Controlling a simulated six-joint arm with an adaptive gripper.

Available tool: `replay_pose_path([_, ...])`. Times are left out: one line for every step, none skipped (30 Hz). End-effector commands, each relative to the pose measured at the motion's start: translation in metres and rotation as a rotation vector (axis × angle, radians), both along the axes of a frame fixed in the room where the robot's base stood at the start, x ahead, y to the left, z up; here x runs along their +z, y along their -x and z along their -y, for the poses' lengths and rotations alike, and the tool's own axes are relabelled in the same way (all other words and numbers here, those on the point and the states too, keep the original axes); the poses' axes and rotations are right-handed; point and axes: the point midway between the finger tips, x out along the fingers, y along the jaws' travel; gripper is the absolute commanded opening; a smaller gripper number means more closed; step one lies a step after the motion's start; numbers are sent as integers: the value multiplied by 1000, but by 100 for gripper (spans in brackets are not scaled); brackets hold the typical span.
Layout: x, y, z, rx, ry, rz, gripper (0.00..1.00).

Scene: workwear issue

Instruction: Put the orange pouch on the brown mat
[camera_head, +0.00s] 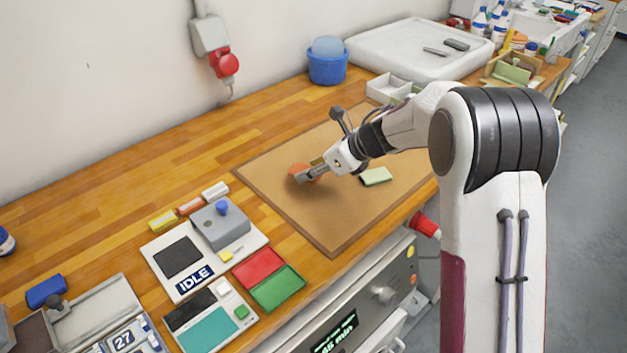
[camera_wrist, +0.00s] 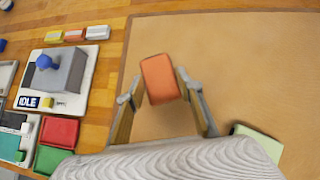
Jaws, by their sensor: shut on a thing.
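The orange pouch (camera_wrist: 160,79) is between the fingers of my gripper (camera_wrist: 163,93) in the wrist view, and my gripper is shut on it. In the head view the pouch (camera_head: 297,169) is partly hidden by my gripper (camera_head: 308,175). The brown mat (camera_head: 265,190) lies on the wooden bench, and the pouch is over its left part. A dark patch on the mat shows below the pouch. I cannot tell whether the pouch touches the mat. The mat also fills much of the wrist view (camera_wrist: 245,60).
A pale green block (camera_head: 376,176) lies on the mat right of my gripper. Left of the mat are a grey device with a blue knob (camera_head: 220,225), a red tray (camera_head: 258,266) and a green tray (camera_head: 277,288). A blue bucket (camera_head: 327,69) stands behind.

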Motion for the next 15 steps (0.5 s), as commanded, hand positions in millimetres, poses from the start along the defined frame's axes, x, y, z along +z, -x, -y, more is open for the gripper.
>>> replay_pose_path([-3,0,0,0,0,0,12])
replay_pose_path([-4,0,0,0,0,0,12])
replay_pose_path([-4,0,0,1,0,1,12])
replay_pose_path([-4,0,0,1,0,1,12])
replay_pose_path([-4,0,0,1,0,1,12])
replay_pose_path([-4,0,0,1,0,1,12])
replay_pose_path([-4,0,0,1,0,1,12])
replay_pose_path([-4,0,0,1,0,1,12])
replay_pose_path([-4,0,0,1,0,1,12])
replay_pose_path([-4,0,0,1,0,1,12])
replay_pose_path([-4,0,0,1,0,1,12])
replay_pose_path([-5,0,0,1,0,1,12])
replay_pose_path([-6,0,0,1,0,-1,12])
replay_pose_path([-7,0,0,1,0,-1,12])
replay_pose_path([-10,0,0,0,0,-2,12])
